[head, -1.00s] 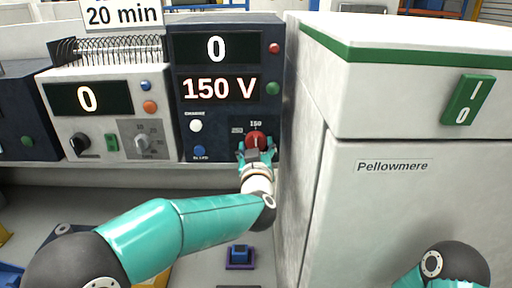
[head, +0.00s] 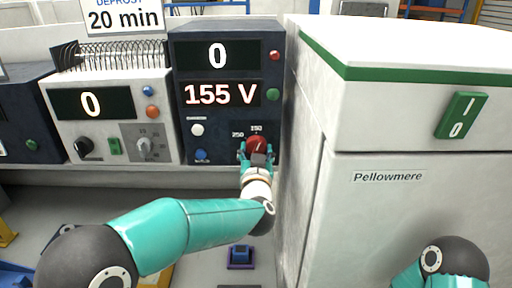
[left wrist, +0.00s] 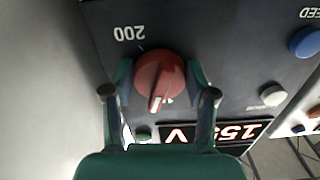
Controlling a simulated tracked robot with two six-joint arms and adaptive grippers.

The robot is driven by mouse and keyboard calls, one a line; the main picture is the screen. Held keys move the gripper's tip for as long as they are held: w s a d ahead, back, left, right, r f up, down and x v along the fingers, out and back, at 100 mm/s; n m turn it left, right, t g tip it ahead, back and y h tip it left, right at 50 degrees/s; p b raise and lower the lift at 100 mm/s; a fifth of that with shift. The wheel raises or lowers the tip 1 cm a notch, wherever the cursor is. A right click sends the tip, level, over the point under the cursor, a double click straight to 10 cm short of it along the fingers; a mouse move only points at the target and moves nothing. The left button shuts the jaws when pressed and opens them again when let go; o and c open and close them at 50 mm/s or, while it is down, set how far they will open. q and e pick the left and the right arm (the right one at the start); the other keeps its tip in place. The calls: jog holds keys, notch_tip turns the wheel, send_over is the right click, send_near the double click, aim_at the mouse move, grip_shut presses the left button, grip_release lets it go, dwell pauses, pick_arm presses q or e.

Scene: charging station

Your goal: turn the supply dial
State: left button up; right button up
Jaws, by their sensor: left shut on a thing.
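The red supply dial (head: 257,146) is low on the right of the dark blue supply unit (head: 186,128). My left gripper (head: 256,155) is at the dial, its fingers on both sides of it. The left wrist view shows the red dial (left wrist: 160,76) with a pale pointer line between the fingers of my left gripper (left wrist: 160,90); "200" is printed beside it. The supply's lower display (head: 220,93) reads "155 V" and its upper display (head: 217,56) reads "0". Of my right arm only a part shows at the lower right; its gripper is out of the picture.
A white cabinet (head: 400,215) labelled "Pellowmere", with a green switch (head: 461,115), stands close to the right of the dial. A white unit (head: 95,147) with a "0" display stands to the left. A small blue and purple item (head: 241,257) lies below.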

pick_arm(q)
jog(key=shift+m+p, duration=0.5)
jog(key=shift+m, duration=0.5)
jog(key=o, duration=1.2)
jog(key=shift+c, duration=0.2)
jog(key=s, duration=1.2)
